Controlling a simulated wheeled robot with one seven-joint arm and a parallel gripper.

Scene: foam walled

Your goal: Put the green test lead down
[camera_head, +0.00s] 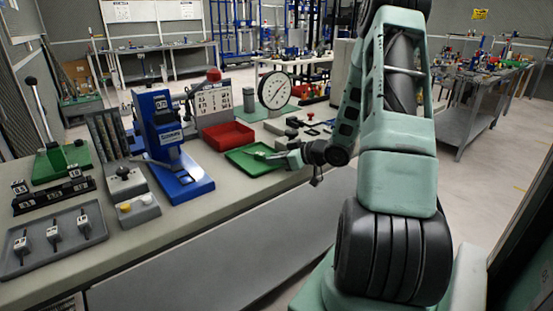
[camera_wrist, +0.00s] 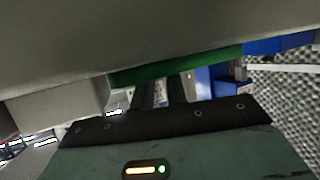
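My gripper (camera_head: 272,155) reaches in from the right, low at the right part of the green tray (camera_head: 243,164) on the bench. A small light-green piece shows at its fingertips, too small to tell whether it is the green test lead or part of the gripper. In the wrist view two dark fingers (camera_wrist: 161,92) run up behind a green strip (camera_wrist: 178,66), which looks like the tray's edge and hides the fingertips. I cannot see whether the fingers are closed on anything. No test lead shows clearly in either view.
A red bin (camera_head: 229,136) stands just behind the green tray. A blue press (camera_head: 168,140) is to its left, and a round dial gauge (camera_head: 275,91) stands behind. A grey tray (camera_head: 57,238) with several small parts is at the front left. The bench's front edge is close under my gripper.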

